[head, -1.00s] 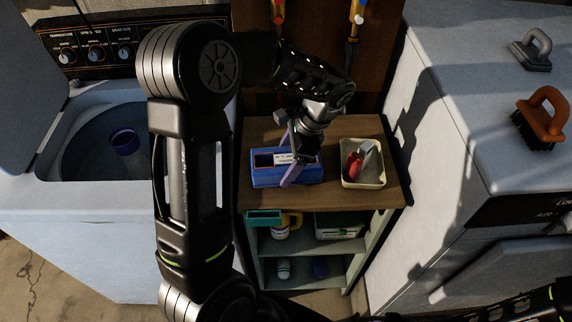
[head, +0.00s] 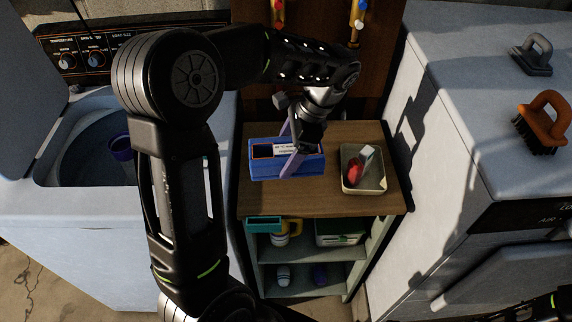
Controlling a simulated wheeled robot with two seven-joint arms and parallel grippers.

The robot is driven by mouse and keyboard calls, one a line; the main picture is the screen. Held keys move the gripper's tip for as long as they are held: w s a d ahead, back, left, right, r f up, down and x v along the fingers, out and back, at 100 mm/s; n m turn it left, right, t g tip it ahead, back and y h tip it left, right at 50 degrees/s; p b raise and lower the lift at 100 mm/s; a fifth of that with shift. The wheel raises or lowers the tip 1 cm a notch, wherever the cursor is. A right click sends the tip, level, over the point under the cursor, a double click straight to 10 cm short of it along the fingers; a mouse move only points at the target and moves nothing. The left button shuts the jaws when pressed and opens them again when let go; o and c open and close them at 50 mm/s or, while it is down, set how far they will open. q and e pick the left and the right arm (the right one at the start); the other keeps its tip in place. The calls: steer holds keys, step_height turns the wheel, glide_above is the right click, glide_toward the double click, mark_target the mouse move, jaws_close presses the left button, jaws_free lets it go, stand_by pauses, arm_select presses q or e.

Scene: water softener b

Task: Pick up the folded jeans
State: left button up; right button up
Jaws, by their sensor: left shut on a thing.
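A blue, box-like thing (head: 310,162) with a dark, orange-edged panel and a white label is over the wooden top of the small shelf in the head view. I cannot tell for sure whether it is the folded jeans; nothing else in view looks like jeans. My left gripper (head: 289,163) reaches down onto it from above and is shut on it, with one pale finger across its front. The other finger is mostly hidden. I cannot tell whether the blue thing touches the wood. My right gripper is out of view.
A cream tray (head: 347,187) with a red item stands right of it on the wooden top (head: 270,199). An open washer (head: 60,210) is left and a white appliance (head: 470,80) right, with brushes on it. The lower shelves hold small containers.

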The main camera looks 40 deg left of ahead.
mark_target(281, 150)
arm_select(q)
step_height(281, 150, up, 5)
steer(key=p, duration=0.2)
steer(key=shift+f+p, duration=0.15)
steer(key=shift+p, duration=0.15)
steer(key=shift+f, duration=0.1)
